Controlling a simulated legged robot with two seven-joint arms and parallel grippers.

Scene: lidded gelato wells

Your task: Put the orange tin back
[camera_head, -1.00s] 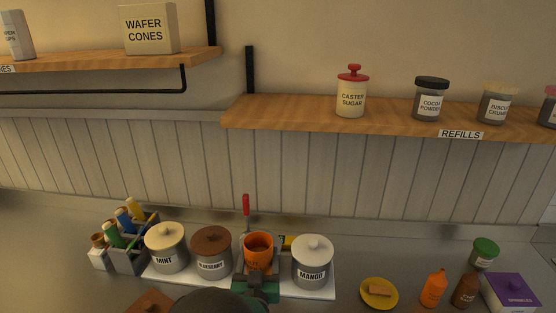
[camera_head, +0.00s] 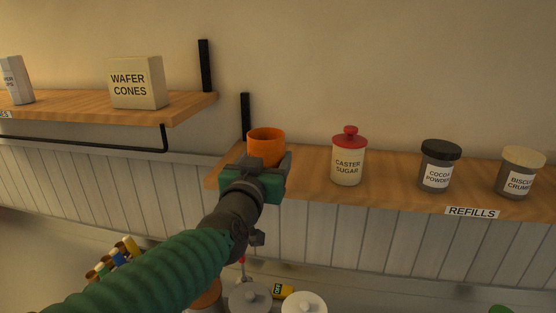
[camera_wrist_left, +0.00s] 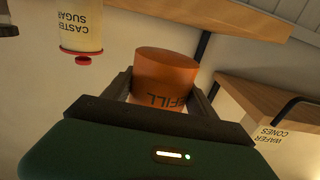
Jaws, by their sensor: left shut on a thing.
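My left gripper (camera_head: 268,172) is shut on the orange tin (camera_head: 266,143) near the left end of the refills shelf (camera_head: 390,192). The tin's open rim faces up in the head view, and its lower part is hidden behind my gripper. The left wrist view is upside down; there the orange tin (camera_wrist_left: 165,75), with part of a "REFILL" label, sits between the fingers of my left gripper (camera_wrist_left: 162,92). I cannot tell whether the tin touches the shelf. My right gripper is not in view.
The red-lidded caster sugar jar (camera_head: 348,160) stands right of the tin, with cocoa powder (camera_head: 437,168) and biscuit crumb (camera_head: 519,172) jars farther right. A black bracket (camera_head: 245,117) is just behind left. The wafer cones box (camera_head: 137,83) is on the left shelf.

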